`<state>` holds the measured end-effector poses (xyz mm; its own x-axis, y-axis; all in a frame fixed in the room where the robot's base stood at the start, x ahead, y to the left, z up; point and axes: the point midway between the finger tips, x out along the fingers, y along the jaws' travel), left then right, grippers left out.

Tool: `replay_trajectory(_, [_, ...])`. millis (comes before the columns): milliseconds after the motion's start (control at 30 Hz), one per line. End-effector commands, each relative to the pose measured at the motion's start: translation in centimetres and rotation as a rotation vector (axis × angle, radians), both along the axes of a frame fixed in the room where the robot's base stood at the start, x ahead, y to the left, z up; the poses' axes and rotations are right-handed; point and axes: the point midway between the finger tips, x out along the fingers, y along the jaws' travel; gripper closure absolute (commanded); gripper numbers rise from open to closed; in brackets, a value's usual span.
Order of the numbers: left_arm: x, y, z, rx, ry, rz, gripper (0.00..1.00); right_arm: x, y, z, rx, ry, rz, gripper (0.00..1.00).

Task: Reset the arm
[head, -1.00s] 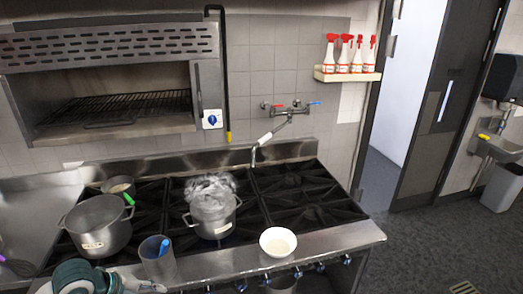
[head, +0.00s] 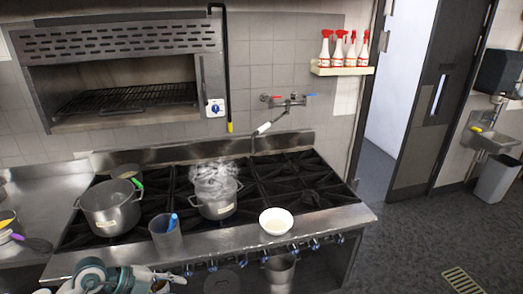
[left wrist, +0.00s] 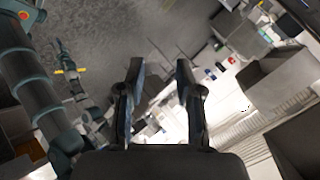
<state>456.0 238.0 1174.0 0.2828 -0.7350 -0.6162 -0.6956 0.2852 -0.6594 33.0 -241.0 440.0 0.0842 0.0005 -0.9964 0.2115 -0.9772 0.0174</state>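Part of my own arm, with teal joints (head: 95,278), shows at the bottom left edge of the head view, in front of the stove. No gripper fingers can be made out clearly there. In the left wrist view my left gripper (left wrist: 161,75) has its two dark fingers spread apart, with nothing between them. Floor and blurred kitchen fittings show beyond the fingers. A teal and grey arm link of mine fills the left side of that view. My right gripper is not in view.
The stove (head: 330,215) carries a large pot (head: 110,212), a steaming pot (head: 217,205) and a small pan (head: 127,172). A clear container (head: 166,238) and a white bowl (head: 276,221) stand along its front edge. Open floor (head: 410,250) lies to the right.

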Motion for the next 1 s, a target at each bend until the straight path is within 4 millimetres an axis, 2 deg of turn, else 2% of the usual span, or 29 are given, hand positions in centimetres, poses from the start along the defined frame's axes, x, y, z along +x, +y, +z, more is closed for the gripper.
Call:
replay_trajectory(133, [2.9, -1.3, -2.0, -0.26, 0.013, 0.012, 0.65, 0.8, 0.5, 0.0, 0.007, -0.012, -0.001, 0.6])
replay_trajectory(267, [6.5, -1.0, -5.3, -0.518, 0.009, 0.114, 0.65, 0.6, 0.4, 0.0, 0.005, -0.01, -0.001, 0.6])
replay_trajectory(367, [9.3, 0.4, -9.4, -0.683, 0.008, 0.26, 0.65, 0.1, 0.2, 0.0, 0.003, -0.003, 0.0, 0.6])
replay_trajectory(467, [11.4, 2.4, -15.6, -0.802, 0.016, 0.461, 0.65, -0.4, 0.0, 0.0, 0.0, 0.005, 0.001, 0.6])
replay_trajectory(500, [11.8, 3.4, -18.4, -0.832, 0.024, 0.551, 0.65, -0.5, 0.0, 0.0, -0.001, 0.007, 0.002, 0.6])
replay_trajectory(567, [12.0, 4.7, -22.8, -0.855, 0.04, 0.681, 0.65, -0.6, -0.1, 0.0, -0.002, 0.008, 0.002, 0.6])
replay_trajectory(600, [11.8, 5.5, -25.8, -0.859, 0.054, 0.765, 0.65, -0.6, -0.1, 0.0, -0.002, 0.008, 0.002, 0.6])
replay_trajectory(667, [11.0, 6.6, -30.2, -0.851, 0.08, 0.884, 0.65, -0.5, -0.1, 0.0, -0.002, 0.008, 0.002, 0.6])
replay_trajectory(700, [10.2, 7.2, -33.1, -0.84, 0.1, 0.959, 0.65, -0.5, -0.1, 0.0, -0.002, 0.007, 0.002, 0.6])
replay_trajectory(767, [8.6, 7.9, -37.4, -0.812, 0.133, 1.065, 0.65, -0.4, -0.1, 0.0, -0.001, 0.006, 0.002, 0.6])
replay_trajectory(800, [7.4, 8.3, -40.2, -0.788, 0.158, 1.133, 0.65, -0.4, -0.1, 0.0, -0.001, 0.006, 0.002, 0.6])
replay_trajectory(867, [5.2, 8.7, -44.2, -0.743, 0.198, 1.226, 0.65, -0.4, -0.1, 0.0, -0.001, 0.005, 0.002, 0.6])
replay_trajectory(900, [3.6, 9.0, -46.8, -0.711, 0.226, 1.285, 0.65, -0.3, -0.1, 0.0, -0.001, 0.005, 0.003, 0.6])
replay_trajectory(967, [0.8, 9.1, -50.5, -0.657, 0.273, 1.368, 0.65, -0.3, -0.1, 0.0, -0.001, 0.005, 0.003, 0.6])
replay_trajectory(1000, [-1.2, 9.1, -52.8, -0.618, 0.307, 1.418, 0.65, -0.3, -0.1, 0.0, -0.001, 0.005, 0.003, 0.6])
